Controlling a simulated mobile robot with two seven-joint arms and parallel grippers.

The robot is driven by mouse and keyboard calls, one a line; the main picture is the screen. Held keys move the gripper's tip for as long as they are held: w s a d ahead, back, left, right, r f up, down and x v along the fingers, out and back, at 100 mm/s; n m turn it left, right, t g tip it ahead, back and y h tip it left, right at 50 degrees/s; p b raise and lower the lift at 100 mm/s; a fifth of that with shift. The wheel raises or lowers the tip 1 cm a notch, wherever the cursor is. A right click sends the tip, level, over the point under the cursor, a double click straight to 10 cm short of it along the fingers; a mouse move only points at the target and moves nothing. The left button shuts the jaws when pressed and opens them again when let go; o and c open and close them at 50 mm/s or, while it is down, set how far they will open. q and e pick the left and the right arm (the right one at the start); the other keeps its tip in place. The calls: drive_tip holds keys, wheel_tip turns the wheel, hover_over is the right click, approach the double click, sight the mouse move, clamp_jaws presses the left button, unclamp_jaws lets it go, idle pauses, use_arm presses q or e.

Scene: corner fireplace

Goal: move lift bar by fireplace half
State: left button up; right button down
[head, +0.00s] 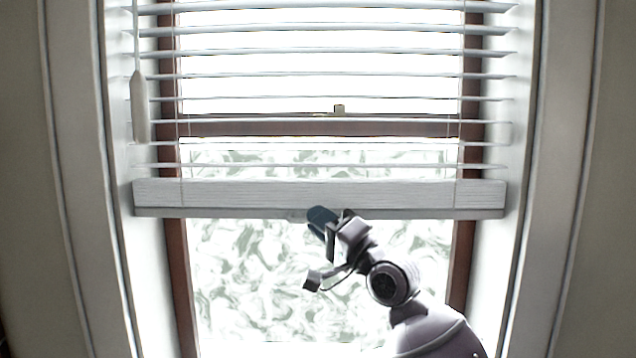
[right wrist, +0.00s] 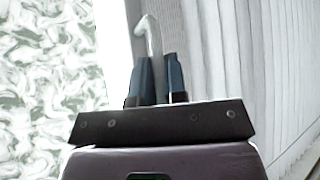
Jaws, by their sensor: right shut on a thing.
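The lift bar (head: 250,194) is the wide, pale grey bottom rail of a window blind. In the head view it hangs level across the window, with the lower pane bare beneath it. My right gripper (head: 322,220) is at the bar's lower edge, near its middle. In the right wrist view, the dark blue fingers of my right gripper (right wrist: 161,82) are shut on a thin pale curved tab (right wrist: 152,40) of the lift bar. My left gripper is in neither view.
White slats (head: 330,77) of the blind hang above the bar, with a pale wand (head: 139,108) at the left. A brown window frame (head: 175,280) and white side casings (head: 555,180) border the opening. Below the bar, the space before the patterned pane (head: 250,290) is clear except for my arm.

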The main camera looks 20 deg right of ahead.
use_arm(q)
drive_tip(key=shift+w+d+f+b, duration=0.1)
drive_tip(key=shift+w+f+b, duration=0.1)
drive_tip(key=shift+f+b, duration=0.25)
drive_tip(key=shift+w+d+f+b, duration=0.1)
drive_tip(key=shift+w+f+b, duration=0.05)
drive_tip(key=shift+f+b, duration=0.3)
use_arm(e)
wheel_tip(320, 180, down, 7)
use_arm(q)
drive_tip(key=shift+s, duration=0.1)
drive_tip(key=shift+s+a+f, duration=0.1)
use_arm(e)
drive_tip(key=c, duration=1.4)
unclamp_jaws()
drive_tip(key=shift+c, duration=0.2)
